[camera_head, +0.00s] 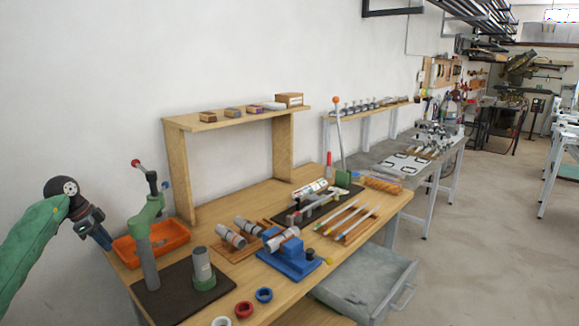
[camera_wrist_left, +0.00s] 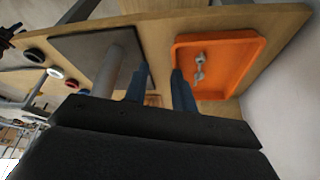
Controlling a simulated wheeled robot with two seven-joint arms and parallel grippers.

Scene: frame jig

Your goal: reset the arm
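My left gripper (camera_head: 104,241) hangs at the left end of the wooden workbench (camera_head: 335,232), beside the orange tray (camera_head: 178,234). In the left wrist view its two blue fingers (camera_wrist_left: 160,84) stand apart with nothing held between them. The orange tray also shows in that view (camera_wrist_left: 254,48), to the right of the fingers, with a small grey metal part (camera_wrist_left: 199,68) in it. My green left arm (camera_head: 35,240) comes in from the left edge. My right gripper is in neither view.
A green and grey lever press (camera_head: 149,255) stands on a dark mat (camera_head: 168,302) close to the left gripper. A blue fixture (camera_head: 290,259), several rods and loose rings (camera_head: 264,295) lie on the bench. A wooden shelf (camera_head: 235,122) rises behind. An open grey drawer (camera_head: 365,285) juts out in front.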

